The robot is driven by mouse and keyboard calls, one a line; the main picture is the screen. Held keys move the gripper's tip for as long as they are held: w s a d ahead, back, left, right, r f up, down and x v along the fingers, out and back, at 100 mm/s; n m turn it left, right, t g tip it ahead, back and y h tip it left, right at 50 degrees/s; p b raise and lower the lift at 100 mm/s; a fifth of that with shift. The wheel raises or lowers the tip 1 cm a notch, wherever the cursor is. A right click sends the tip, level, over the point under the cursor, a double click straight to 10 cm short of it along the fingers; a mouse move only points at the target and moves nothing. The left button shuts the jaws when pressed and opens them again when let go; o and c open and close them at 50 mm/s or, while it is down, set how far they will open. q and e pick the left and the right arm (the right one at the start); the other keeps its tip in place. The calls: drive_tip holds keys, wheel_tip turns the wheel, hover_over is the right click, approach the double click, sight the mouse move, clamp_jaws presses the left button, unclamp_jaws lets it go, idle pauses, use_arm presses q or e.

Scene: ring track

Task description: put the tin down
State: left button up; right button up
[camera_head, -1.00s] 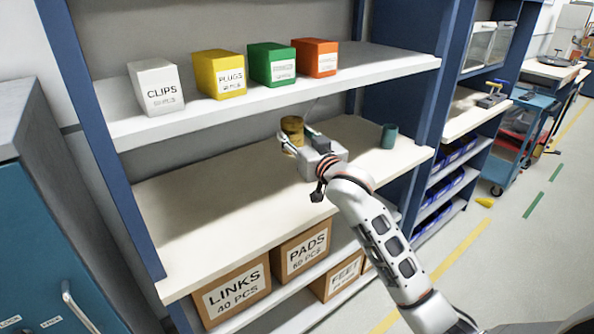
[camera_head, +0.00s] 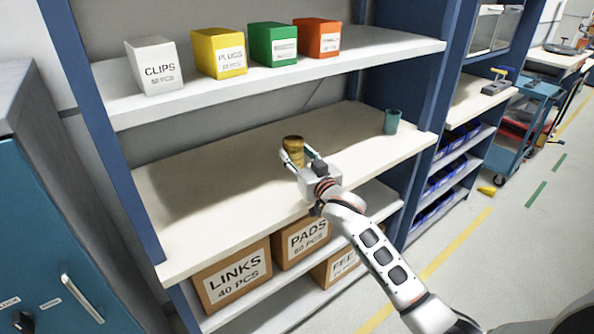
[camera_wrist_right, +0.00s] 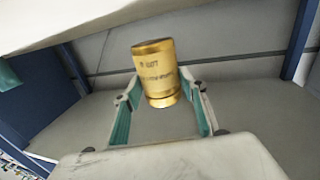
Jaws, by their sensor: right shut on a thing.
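The yellow-gold tin (camera_head: 293,152) is at the middle shelf board, near the middle of its length. My right gripper (camera_head: 302,160) is shut on it, with a finger on either side. In the right wrist view the tin (camera_wrist_right: 157,74) stands between the green-lined fingers (camera_wrist_right: 160,100), slightly tilted in the picture, with dark print on its side. I cannot tell whether its base touches the board. My left gripper is not in view.
The middle shelf board (camera_head: 200,205) is bare to the left of the tin. A teal cup (camera_head: 391,122) stands at its right end. The upper shelf (camera_head: 350,58) overhead carries several labelled boxes. Cardboard boxes (camera_head: 235,278) sit below.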

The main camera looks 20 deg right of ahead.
drive_tip(key=shift+f+b, duration=0.4)
drive_tip(key=shift+f, duration=1.95)
drive_tip(key=shift+f, duration=0.15)
drive_tip(key=o, duration=1.2)
drive_tip(key=shift+o, duration=0.2)
